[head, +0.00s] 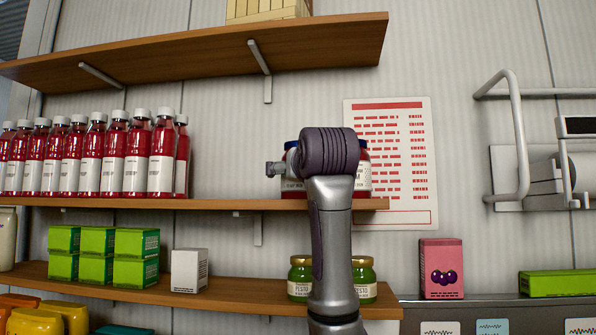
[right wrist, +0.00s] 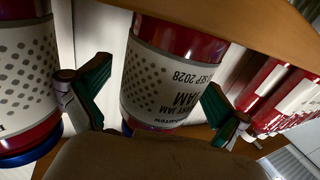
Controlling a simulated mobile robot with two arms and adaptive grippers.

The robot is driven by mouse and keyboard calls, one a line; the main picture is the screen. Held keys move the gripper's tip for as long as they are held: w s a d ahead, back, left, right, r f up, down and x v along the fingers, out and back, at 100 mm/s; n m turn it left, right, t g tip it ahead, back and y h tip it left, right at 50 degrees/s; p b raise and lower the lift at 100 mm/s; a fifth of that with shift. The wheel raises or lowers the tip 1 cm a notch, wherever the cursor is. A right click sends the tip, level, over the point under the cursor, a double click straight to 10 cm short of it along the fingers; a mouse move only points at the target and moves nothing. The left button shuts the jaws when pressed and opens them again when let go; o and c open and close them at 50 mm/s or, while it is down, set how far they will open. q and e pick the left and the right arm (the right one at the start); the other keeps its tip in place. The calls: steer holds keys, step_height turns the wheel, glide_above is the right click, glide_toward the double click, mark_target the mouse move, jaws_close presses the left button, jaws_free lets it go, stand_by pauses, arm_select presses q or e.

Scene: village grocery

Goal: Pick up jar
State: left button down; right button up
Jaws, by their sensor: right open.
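Red jam jars with white labels and blue lids stand on the middle shelf. In the head view, parts of a left jar (head: 293,186) and a right jar (head: 363,176) show on either side of my right arm. In the right wrist view, the picture is upside down and one jam jar (right wrist: 172,75) is between the two fingers of my open right gripper (right wrist: 152,102). The fingers flank it; I cannot tell whether they touch it. A second jam jar (right wrist: 28,80) is beside the left finger. My left gripper is not in view.
Red bottles (head: 100,155) line the left of the middle shelf (head: 225,204). The upper shelf (head: 200,53) is above. Pesto jars (head: 300,279), green boxes (head: 97,241) and a white box (head: 189,270) stand on the lower shelf (head: 235,294). A pink carton (head: 441,268) is at right.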

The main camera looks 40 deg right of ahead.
steer(key=shift+s+a, duration=0.1)
steer(key=shift+a, duration=0.05)
steer(key=c, duration=1.6)
steer(key=shift+r, duration=0.1)
steer(key=shift+c, duration=0.9)
steer(key=shift+r, duration=0.15)
